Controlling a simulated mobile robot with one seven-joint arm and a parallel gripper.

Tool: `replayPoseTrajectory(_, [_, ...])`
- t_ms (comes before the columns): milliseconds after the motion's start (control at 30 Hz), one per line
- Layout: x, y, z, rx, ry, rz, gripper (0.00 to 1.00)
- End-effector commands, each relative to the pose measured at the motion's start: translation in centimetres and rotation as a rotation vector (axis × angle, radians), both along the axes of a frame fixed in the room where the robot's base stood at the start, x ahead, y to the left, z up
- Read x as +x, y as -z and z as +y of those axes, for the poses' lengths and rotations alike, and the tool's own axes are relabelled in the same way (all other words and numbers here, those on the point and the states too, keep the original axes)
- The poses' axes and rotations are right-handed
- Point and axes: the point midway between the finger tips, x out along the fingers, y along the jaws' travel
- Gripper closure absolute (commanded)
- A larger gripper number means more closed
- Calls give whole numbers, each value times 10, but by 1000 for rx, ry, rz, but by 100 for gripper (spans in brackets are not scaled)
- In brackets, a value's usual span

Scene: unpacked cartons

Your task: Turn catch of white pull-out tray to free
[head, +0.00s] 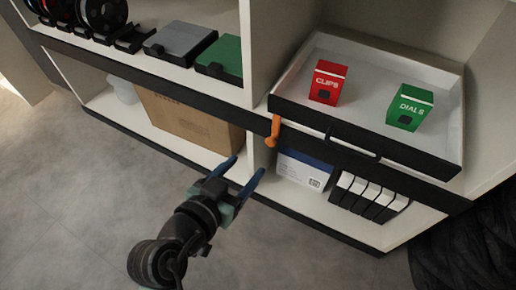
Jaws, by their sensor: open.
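The white pull-out tray (442,115) sits on the shelf at the upper right, with a black front and a black handle (353,145). It holds a red CLIPS box (327,84) and a green DIALS box (409,108). An orange catch (273,131) hangs at the left end of the tray's black front and points roughly downward. My gripper (243,169), with blue fingers, is open and empty. In the picture it is below and left of the catch, apart from it. How far in depth the gripper is from the catch is hard to tell.
Below the tray are a white and blue box (304,171) and several black-and-white binders (368,197). A cardboard box (190,120) stands on the lower left shelf. Above it are a grey case (181,42) and a green case (221,57). The grey floor at the front is clear.

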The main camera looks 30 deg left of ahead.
Motion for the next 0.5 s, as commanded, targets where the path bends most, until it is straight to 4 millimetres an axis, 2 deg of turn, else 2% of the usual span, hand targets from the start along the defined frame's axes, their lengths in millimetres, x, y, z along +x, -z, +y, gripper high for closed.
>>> replayPoseTrajectory(33, [-2, 8, 1, -2, 0, 5, 37])
replayPoseTrajectory(167, [4, 12, 1, -4, 2, 6, 37])
replayPoseTrajectory(267, [17, 17, 0, -3, 3, 4, 37])
replayPoseTrajectory(500, [62, 37, -2, -4, 4, 4, 37])
